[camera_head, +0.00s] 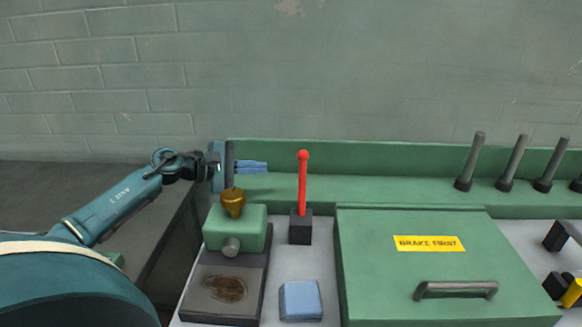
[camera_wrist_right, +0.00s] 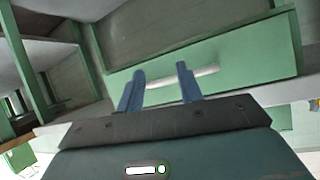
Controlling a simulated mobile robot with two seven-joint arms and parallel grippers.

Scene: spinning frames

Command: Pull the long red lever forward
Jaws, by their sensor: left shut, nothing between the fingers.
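The long red lever (camera_head: 303,187) stands upright in the head view, with a round red knob on top. It rises from a black block (camera_head: 300,229) on the grey bench top. My left gripper (camera_head: 266,167) is shut and empty, its blue fingers pointing right at about the height of the lever's upper part. In the picture a gap shows between its fingertips and the lever. The lever does not show in that view.
A green block (camera_head: 235,228) with a brass piece (camera_head: 233,203) stands below my left gripper. A blue block (camera_head: 300,300) lies in front of the lever. A green lid (camera_head: 440,262) marked "BRAKE FIRST" is to the right. A pale bar handle (camera_wrist_right: 185,82) lies beyond my right fingers.

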